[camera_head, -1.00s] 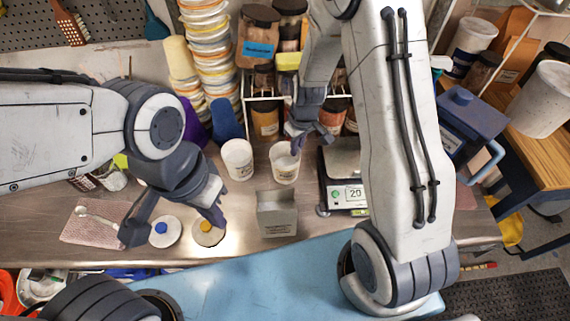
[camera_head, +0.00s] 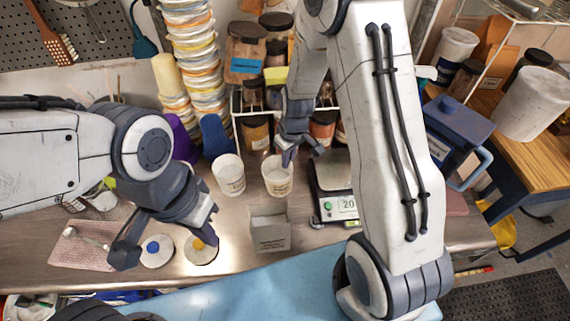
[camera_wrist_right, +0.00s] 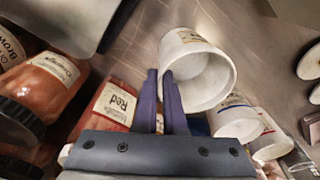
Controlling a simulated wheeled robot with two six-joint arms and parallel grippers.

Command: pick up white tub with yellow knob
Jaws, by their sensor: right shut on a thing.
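Two open white tubs stand side by side on the steel bench: a left tub (camera_head: 229,176) and a right tub (camera_head: 277,178). My right gripper (camera_head: 289,158) is shut on the rim of the right tub; the right wrist view shows its fingers (camera_wrist_right: 163,78) with the wall of this tub (camera_wrist_right: 205,75) between them. A white lid with a yellow knob (camera_head: 199,257) lies flat at the front, beside a white lid with a blue knob (camera_head: 157,260). My left gripper (camera_head: 168,248) is open and empty above the lids. No knob shows on either tub.
A small grey open box (camera_head: 270,233) stands in front of the tubs. A scale (camera_head: 335,185) is right of the right tub. Jars on a rack (camera_head: 255,135) and stacked tubs (camera_head: 190,60) stand behind. A pink cloth (camera_head: 80,250) lies at left.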

